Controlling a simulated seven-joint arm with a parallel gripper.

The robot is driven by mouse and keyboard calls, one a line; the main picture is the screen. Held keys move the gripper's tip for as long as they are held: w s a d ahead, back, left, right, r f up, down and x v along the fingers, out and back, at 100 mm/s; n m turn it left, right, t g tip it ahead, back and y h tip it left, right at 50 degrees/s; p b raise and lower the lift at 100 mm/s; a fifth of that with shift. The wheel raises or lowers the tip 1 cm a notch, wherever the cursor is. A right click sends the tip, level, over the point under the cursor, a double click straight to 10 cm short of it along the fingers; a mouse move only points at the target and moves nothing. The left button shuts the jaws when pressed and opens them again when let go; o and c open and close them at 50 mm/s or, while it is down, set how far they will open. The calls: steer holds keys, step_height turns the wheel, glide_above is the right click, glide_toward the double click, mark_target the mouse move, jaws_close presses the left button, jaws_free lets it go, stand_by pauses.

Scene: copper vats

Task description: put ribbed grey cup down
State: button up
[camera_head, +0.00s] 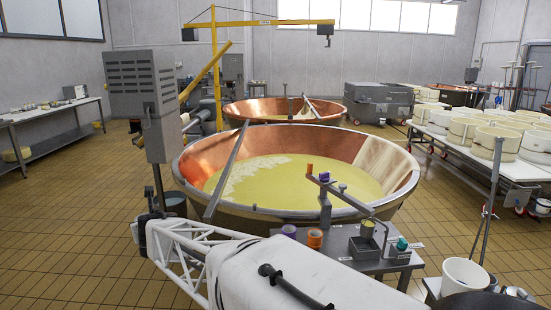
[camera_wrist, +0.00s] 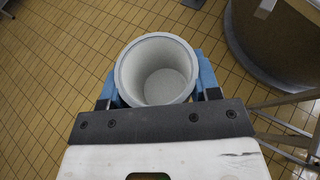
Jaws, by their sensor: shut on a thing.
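The grey cup (camera_wrist: 157,70) is in my gripper (camera_wrist: 157,82) in the wrist view. I look down into its open mouth; it is pale grey inside and looks empty. The ribs on its outside cannot be made out. Blue fingers show on both sides of the cup, shut on it. Below the cup in the wrist view I see only tiled floor, with no surface touching it that I can make out. In the head view my white arm reaches left in front of the large vat, and the cup cannot be clearly made out there.
A large copper vat (camera_head: 190,161) of yellow liquid stands ahead; a vat wall (camera_wrist: 262,45) shows at right in the wrist view. A small grey table (camera_head: 343,243) with several small coloured things stands right of the arm. A white bucket (camera_head: 465,275) is at right. Tiled floor is open at left.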

steer(key=shift+s+a+r, duration=0.35)
steer(key=shift+a+r, duration=0.05)
steer(key=shift+a, duration=0.05)
steer(key=shift+y, duration=0.3)
